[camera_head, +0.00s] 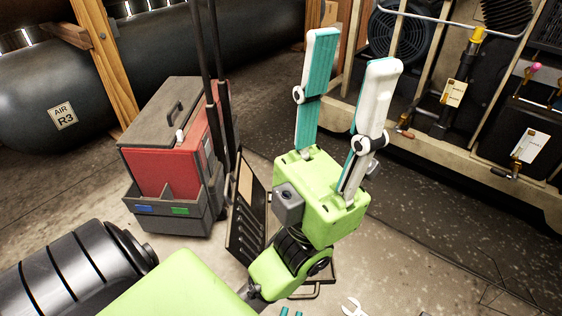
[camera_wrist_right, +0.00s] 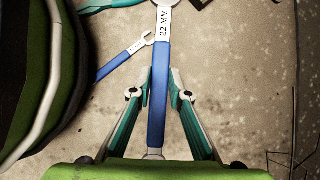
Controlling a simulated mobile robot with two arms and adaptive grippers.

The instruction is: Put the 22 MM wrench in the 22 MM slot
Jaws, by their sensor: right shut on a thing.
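The 22 MM wrench (camera_wrist_right: 158,95) has a blue handle and a white "22 MM" label near its head, at the top edge of the right wrist view. My right gripper (camera_wrist_right: 161,84) is shut on its blue handle, one finger on each side. The 22 MM slot cannot be made out. A dark tool panel with a row of slots (camera_head: 246,220) stands tilted in the head view, partly hidden behind my left arm; its markings are too small to read. My left gripper (camera_head: 350,50) is open and empty, its fingers pointing up and away.
A smaller blue-handled wrench (camera_wrist_right: 125,60) and teal pliers (camera_wrist_right: 105,4) lie on the floor. A silver wrench head (camera_head: 353,307) shows at the bottom edge. A red and grey tool cart (camera_head: 165,165) stands left of the panel. The compressor frame (camera_head: 450,150) fills the right back.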

